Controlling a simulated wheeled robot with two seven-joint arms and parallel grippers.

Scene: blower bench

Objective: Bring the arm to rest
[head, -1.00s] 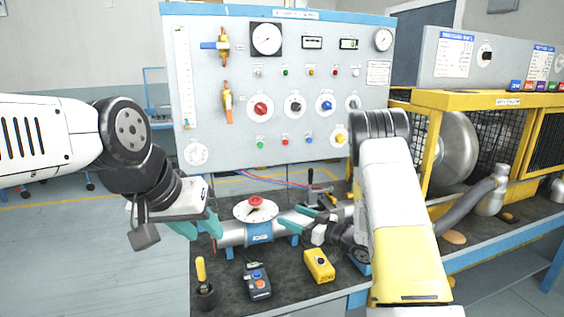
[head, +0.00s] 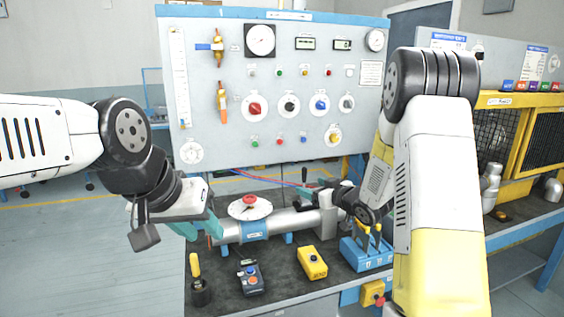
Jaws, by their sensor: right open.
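My right arm (head: 440,170) rises in the right half of the head view, its elbow high in front of the bench. Its forearm runs back down to the right gripper (head: 328,200), beside the right end of the steel pipe (head: 284,222). The right fingers are small and partly hidden, but the gripper is open; I see nothing held in it. My left arm comes in from the left edge. The left gripper (head: 196,228) has its teal fingers apart near the pipe's left end, and I cannot tell whether they touch it. The pipe carries a round dial with a red knob (head: 250,206).
A tall panel (head: 290,150) with gauges and knobs stands behind. On the dark bench are a yellow-handled tool in a cup (head: 199,285), a handheld meter (head: 250,278), a yellow box (head: 312,262) and a blue tool holder (head: 365,256). A yellow-framed caged machine (head: 515,100) stands at right.

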